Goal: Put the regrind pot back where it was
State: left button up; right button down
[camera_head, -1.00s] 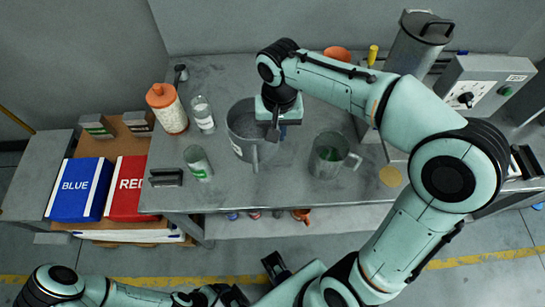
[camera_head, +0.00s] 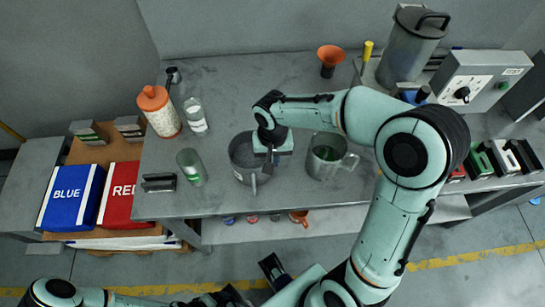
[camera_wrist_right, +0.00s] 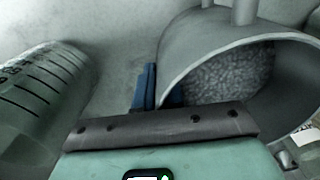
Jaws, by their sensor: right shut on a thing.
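The regrind pot (camera_head: 240,153) is a grey metal pot with a handle toward the bench's front edge.
A green-tinted bottle (camera_head: 191,168), clear bottle (camera_head: 196,117) and orange-lidded jar (camera_head: 160,115) stand left. An orange funnel (camera_head: 329,58) is behind. The bench (camera_head: 235,85) is clear behind the pot.

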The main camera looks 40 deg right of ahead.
jog(key=c, duration=1.7)
grip_release()
jog(key=shift+f, duration=0.2)
jog(key=o, duration=0.4)
jog(key=shift+o, duration=0.2)
jog(key=shift+r, duration=0.2)
notch_tip(320, 180, up, 12)
jog(key=shift+r+p, duration=0.1)
jog(key=shift+p, duration=0.8)
